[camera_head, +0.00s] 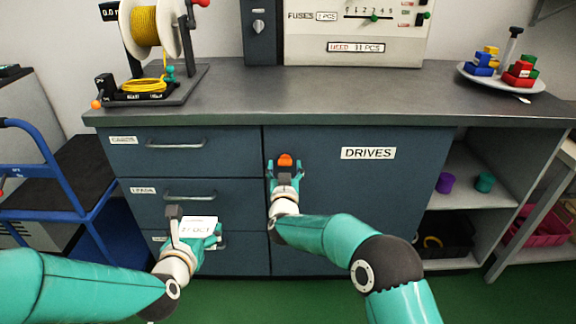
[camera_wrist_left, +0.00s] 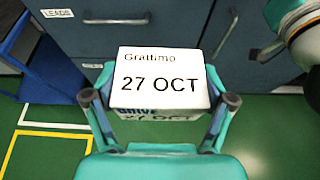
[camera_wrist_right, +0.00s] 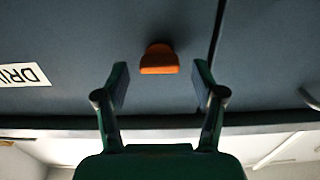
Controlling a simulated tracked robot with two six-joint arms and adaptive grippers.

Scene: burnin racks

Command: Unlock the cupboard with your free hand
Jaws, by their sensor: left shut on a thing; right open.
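The cupboard (camera_head: 362,205) is a dark blue door marked DRIVES, under the grey worktop. It looks closed. An orange knob (camera_head: 285,160) sits near its upper left edge, and it also shows in the right wrist view (camera_wrist_right: 158,60). My right gripper (camera_head: 285,172) is open in front of the knob. In the right wrist view its fingers stand apart with the knob beyond their tips, not visibly touched. My left gripper (camera_wrist_left: 158,108) is shut on a white box (camera_wrist_left: 160,78) labelled Grattimo 27 OCT, held in front of the drawers.
Drawers (camera_head: 180,145) with bar handles are left of the cupboard. Open shelves (camera_head: 470,200) with a purple and a teal cup are to its right. A blue trolley (camera_head: 60,180) stands at the left. The worktop (camera_head: 330,95) overhangs the door.

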